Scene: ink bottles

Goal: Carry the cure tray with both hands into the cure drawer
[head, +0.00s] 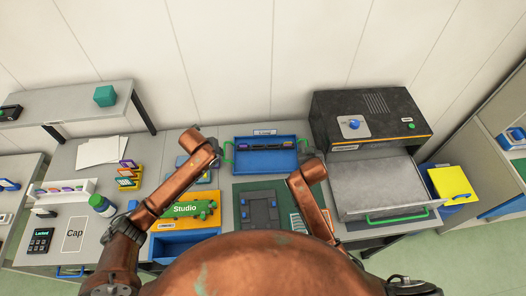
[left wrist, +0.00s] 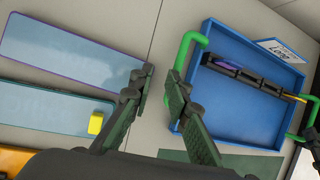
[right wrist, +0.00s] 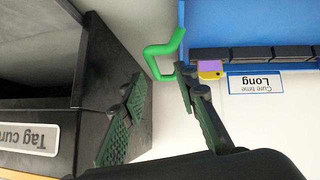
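The blue cure tray (head: 265,166) lies on the table at the back, with a green handle on each short side and a dark slotted rack inside. The cure drawer (head: 378,190) is pulled out at the right, grey and empty, with a green front handle (head: 398,217). My left gripper (left wrist: 158,88) is open beside the tray's left handle (left wrist: 188,48); one finger is close to the handle, contact unclear. My right gripper (right wrist: 160,92) is open at the tray's right handle (right wrist: 150,62), whose end lies between the fingertips in the picture.
The black cure unit (head: 365,115) stands behind the drawer; its dark side is close to my right gripper. A green mat with a dark fixture (head: 257,206) lies in front of the tray. A Studio box (head: 185,210) and a bottle (head: 102,205) stand left. A yellow-topped bin (head: 452,183) stands right.

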